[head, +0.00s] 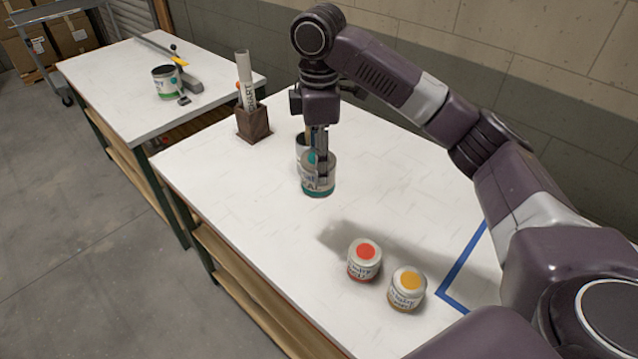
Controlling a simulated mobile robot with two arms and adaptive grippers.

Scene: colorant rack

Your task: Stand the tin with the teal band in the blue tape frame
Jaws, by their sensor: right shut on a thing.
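The tin with the teal band (319,185) is at the back middle of the white table, upright, with a teal band round its foot and a teal spot on its lid. My right gripper (318,150) comes down from above and is shut on this tin. I cannot tell whether the tin touches the table. The blue tape frame (463,263) is at the right of the table. Only one corner and parts of two sides show; my right arm hides the rest. My left gripper is not in view.
Another tin (301,146) stands partly hidden just behind the held one. A red-spotted tin (364,267) and a yellow-spotted tin (406,294) stand left of the tape. A wooden holder (253,124) with a rolled chart is at the back. The table's left part is clear.

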